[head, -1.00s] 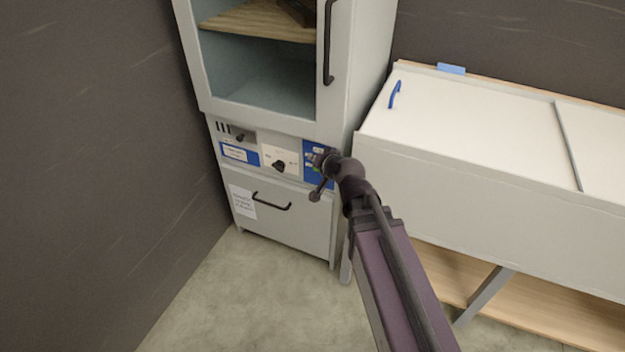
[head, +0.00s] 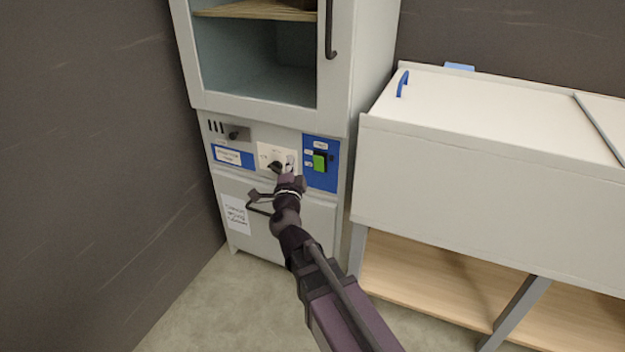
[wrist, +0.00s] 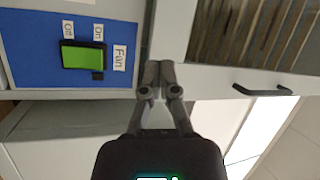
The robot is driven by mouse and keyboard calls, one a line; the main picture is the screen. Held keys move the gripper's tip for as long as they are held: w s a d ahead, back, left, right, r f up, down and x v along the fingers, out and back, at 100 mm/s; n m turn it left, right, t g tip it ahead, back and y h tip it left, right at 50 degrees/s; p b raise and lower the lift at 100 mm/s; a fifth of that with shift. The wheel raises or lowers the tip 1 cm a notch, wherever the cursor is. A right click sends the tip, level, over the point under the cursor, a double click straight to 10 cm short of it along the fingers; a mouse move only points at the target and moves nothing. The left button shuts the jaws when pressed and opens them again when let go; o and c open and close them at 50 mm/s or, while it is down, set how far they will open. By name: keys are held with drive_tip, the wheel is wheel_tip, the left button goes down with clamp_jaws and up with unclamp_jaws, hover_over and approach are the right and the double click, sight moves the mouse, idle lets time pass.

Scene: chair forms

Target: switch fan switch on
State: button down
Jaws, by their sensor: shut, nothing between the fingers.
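The fan switch is a green rocker in a black frame (head: 320,162) on a blue panel (head: 322,182), at the right of the cabinet's control strip. In the wrist view the switch (wrist: 83,58) shows close up, turned sideways, with labels reading Fan, On and Off beside it. My gripper (head: 290,163) is shut and empty, left of the switch in the head view, in front of the white knob plate. In the wrist view my gripper's shut fingertips (wrist: 160,72) are to the right of the switch and apart from it. Which way the rocker is tipped I cannot tell.
A black knob (head: 275,166) is close beside my gripper. The upper cabinet has a tall black handle (head: 331,30). A white-topped bench (head: 480,120) stands to the right.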

sight(317, 159)
drive_tip(key=s+f+m+g+h+b, duration=0.1)
drive_tip(key=s+f+m+h+b, duration=0.2)
drive_tip(key=f+m+h+b, duration=0.4)
wheel_tip(317, 159, down, 2)
drive_tip(key=shift+s+d+f+m+g+h, duration=0.2)
drive_tip(key=shift+d+m+g+h, duration=0.15)
drive_tip(key=shift+m+h, duration=0.2)
drive_tip(key=shift+w+d+r, duration=0.1)
drive_tip(key=shift+w, duration=0.05)
drive_tip(key=p+x, duration=0.2)
drive_tip(key=x, duration=1.1)
drive_tip(key=shift+w+p, duration=0.3)
drive_tip(key=shift+w, duration=0.1)
drive_tip(key=shift+d, duration=0.1)
